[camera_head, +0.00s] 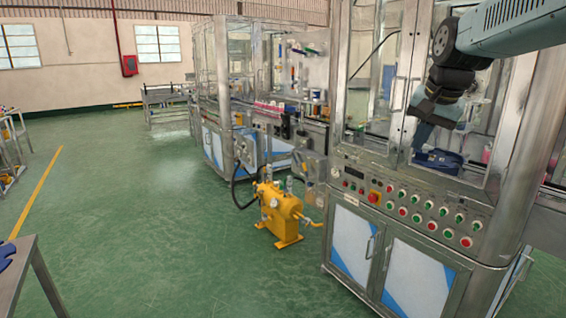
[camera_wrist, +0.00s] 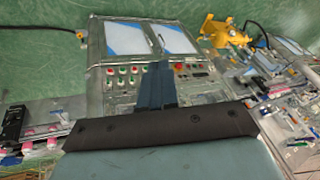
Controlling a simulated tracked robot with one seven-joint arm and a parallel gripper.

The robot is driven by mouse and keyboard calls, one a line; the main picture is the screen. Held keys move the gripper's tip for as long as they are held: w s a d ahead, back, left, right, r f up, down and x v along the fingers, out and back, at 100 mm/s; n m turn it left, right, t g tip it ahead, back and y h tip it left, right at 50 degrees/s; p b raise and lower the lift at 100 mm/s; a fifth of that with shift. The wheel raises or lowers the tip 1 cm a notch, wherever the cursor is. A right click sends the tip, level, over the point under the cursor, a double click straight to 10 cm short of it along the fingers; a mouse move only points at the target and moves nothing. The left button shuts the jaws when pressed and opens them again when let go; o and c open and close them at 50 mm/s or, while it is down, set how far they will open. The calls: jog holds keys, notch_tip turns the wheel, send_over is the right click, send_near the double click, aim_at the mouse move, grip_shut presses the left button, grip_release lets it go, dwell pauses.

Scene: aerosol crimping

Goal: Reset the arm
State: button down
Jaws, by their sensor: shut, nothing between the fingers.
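My arm reaches in from the upper right of the head view, in front of the crimping machine (camera_head: 345,175). My gripper (camera_head: 419,147) hangs downward with its tip above the machine's button panel (camera_head: 405,205). In the wrist view my gripper (camera_wrist: 157,68) shows as two dark blue fingers lying together. It is shut and holds nothing. The fingers point toward the button panel (camera_wrist: 118,77) and the white and blue cabinet doors (camera_wrist: 126,39).
A yellow pump unit (camera_head: 282,213) with hoses stands on the green floor left of the machine. A second glazed machine (camera_head: 222,90) stands behind it. A table corner (camera_head: 32,262) with something blue on it is at the lower left. The green floor between is open.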

jog(key=s+a+f+n, duration=0.3)
jog(key=s+f, duration=0.1)
jog(key=s, duration=0.4)
jog(key=s+a+f+n, duration=0.3)
jog(key=s+f, duration=0.2)
jog(key=s, duration=0.4)
jog(key=shift+s+a+n+t, duration=0.2)
jog(key=shift+a+n+t, duration=0.1)
jog(key=shift+n, duration=0.1)
